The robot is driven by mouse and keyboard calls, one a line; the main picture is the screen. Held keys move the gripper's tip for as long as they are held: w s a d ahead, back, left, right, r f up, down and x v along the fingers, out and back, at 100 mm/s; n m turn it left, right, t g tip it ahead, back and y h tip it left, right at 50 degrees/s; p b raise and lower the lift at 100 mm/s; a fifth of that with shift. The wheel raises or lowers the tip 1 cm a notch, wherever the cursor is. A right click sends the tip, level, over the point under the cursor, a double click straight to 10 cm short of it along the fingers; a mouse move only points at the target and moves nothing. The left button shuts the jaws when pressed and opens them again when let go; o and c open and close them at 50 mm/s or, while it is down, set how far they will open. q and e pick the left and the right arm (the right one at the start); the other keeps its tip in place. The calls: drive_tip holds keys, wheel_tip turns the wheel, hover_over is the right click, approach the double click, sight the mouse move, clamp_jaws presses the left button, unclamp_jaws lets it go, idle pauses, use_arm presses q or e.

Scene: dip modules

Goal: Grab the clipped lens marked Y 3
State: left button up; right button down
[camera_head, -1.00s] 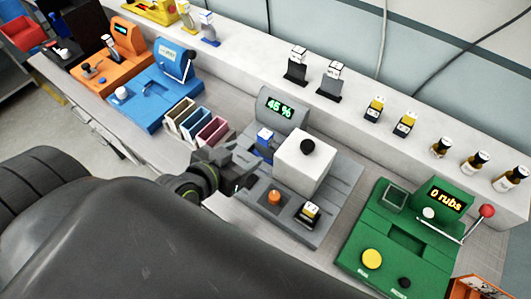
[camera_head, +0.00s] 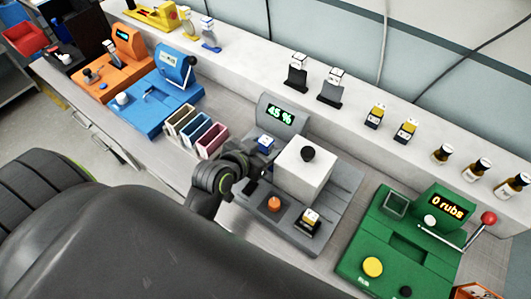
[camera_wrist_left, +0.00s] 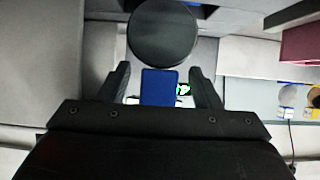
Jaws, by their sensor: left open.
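A small blue piece with a pale top (camera_head: 265,142) stands at the back left of the grey machine (camera_head: 335,215), beside a white block with a black knob. In the left wrist view, the blue piece (camera_wrist_left: 159,87) lies between the two fingers. My left gripper (camera_wrist_left: 162,78) is open around it, with a gap on each side. A yellow-and-white piece in a black holder (camera_head: 309,218) sits at the machine's front. Two similar yellow-topped pieces (camera_head: 374,116) stand on the back shelf. Their marks are too small to read, so I cannot tell which is Y 3. My right gripper is out of view.
The white block (camera_head: 303,172) stands close to my left gripper. Three coloured bins (camera_head: 196,133) are to its left, with blue and orange machines beyond. A green machine (camera_head: 385,250) is at the right. Bottles (camera_head: 478,168) stand on the shelf.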

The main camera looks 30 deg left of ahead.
use_arm(q)
drive_tip(key=shift+x, duration=0.8)
drive_tip(key=c, duration=1.1)
